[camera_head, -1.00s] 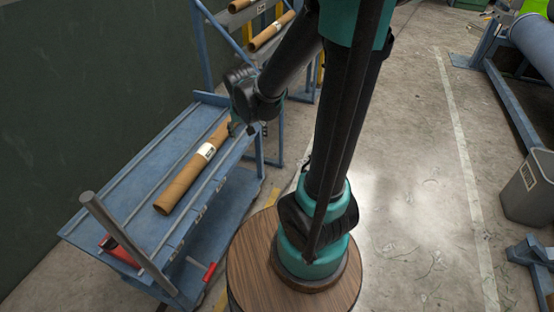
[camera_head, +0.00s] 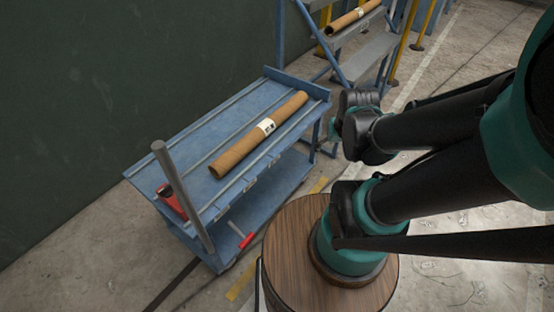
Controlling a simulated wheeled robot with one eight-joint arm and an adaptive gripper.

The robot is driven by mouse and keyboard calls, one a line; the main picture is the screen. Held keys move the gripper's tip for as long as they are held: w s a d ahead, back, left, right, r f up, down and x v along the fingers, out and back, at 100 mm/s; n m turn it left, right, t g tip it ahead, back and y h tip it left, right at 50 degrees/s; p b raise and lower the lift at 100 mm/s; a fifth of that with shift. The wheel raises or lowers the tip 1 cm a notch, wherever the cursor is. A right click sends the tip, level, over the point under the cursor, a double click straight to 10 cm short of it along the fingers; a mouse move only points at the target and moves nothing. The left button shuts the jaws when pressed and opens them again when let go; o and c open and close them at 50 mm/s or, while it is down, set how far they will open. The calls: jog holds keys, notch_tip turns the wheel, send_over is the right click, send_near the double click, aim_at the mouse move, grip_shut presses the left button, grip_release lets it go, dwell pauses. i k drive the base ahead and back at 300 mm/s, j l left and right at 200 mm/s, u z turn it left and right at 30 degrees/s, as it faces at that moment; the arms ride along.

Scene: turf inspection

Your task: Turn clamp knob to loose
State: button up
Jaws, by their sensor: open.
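No clamp knob can be made out for certain. A red part (camera_head: 171,200) sits at the near left corner of the blue cart (camera_head: 262,97), partly behind a grey upright post. A red-ended handle (camera_head: 244,239) sticks out low at the cart's near side. My gripper (camera_head: 334,129) is open and empty, at the end of my arm just right of the cart's far right corner. Its fingers are mostly hidden by my wrist. It is well apart from both red parts.
A brown cardboard tube (camera_head: 240,149) with a white label lies along the cart's top. The grey post (camera_head: 183,195) stands up at the cart's near end. A blue rack (camera_head: 350,55) with another tube is behind. Bare floor lies left of the cart.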

aim_at(167, 192)
jog(key=k+j+u, duration=0.1)
jog(key=u, duration=0.3)
jog(key=k+j+u, duration=0.15)
jog(key=u, duration=0.25)
jog(key=k+j+u, duration=0.1)
jog(key=u, duration=0.3)
jog(key=j, duration=0.1)
